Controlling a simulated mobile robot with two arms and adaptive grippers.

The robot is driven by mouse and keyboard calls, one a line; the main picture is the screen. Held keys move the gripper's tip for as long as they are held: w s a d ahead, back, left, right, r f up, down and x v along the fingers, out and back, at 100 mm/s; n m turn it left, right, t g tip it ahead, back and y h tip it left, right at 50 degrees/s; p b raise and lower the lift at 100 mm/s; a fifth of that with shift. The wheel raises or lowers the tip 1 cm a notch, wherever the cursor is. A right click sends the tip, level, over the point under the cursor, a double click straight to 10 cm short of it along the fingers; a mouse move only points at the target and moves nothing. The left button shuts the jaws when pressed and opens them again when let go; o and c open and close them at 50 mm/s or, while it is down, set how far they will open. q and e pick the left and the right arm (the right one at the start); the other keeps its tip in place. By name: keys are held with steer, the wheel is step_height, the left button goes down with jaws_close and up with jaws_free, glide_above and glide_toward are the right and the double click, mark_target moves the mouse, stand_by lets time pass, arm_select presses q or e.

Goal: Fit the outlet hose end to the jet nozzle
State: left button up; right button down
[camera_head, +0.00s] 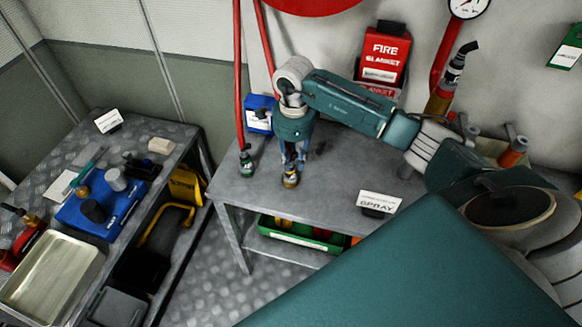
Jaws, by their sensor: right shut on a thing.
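My right gripper (290,160) is shut on a small dark, brass-ended fitting (291,180), upright just above or touching the bench. A red hose (264,35) runs down behind the gripper. The fitting may be its end, but the join is hidden. A second red hose (238,80) hangs left of the gripper and ends in a dark green fitting (246,160). My left gripper is not in view.
The grey bench (335,185) has free room right of the gripper. A SPRAY label (380,202) stands at its front edge. A red fire blanket box (385,52) and a blue box (259,113) are behind. A cluttered side table with a metal tray (50,280) is left.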

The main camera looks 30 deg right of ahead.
mark_target(293, 155)
steer(key=shift+w+d+r, duration=0.1)
steer(key=shift+r, duration=0.05)
steer(key=shift+w+r+p, duration=0.15)
steer(key=shift+r+p, duration=0.15)
steer(key=shift+r, duration=0.1)
steer(key=shift+s+r, duration=0.2)
steer(key=shift+r, duration=0.3)
steer(key=shift+r+p, duration=0.15)
steer(key=shift+p, duration=0.15)
steer(key=shift+w, duration=0.1)
steer(key=shift+r+p, duration=0.3)
steer(key=shift+r, duration=0.3)
steer(key=shift+r+p, duration=1.05)
steer(key=shift+r, duration=0.95)
